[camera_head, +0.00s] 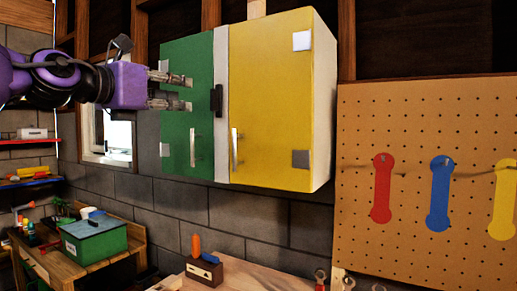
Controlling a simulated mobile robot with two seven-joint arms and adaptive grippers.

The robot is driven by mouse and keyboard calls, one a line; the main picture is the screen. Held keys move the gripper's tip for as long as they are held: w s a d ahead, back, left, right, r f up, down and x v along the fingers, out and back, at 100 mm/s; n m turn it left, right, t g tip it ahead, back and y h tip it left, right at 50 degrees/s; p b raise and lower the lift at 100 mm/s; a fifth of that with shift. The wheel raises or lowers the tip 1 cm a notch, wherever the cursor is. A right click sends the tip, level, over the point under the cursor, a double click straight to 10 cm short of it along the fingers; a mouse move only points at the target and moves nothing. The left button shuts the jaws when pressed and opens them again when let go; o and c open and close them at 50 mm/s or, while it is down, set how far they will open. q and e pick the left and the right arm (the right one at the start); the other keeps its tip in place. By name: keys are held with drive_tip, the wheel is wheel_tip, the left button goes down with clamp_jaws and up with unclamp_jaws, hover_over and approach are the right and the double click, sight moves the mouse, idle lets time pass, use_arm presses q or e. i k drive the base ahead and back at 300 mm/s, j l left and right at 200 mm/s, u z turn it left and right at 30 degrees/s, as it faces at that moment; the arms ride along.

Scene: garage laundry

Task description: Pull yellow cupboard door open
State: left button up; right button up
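The yellow cupboard door (272,100) is the right door of a wall cupboard and looks closed. Its silver bar handle (235,150) stands upright near its lower left edge. The green door (186,115) is to its left, with its own silver handle (193,147). My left gripper (188,92) comes in from the left, in front of the green door. Its two fingers are apart with nothing seen between them, and they are left of and above the yellow door's handle. My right gripper is not in view.
A pegboard (425,235) with red, blue and yellow tools hangs at right. A wooden worktop (260,275) is below the cupboard. A green box (93,238) sits on a bench at lower left. The space just below the cupboard is clear.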

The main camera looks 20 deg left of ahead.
sight(271, 65)
drive_tip(key=k+j, duration=0.1)
drive_tip(key=k, duration=0.9)
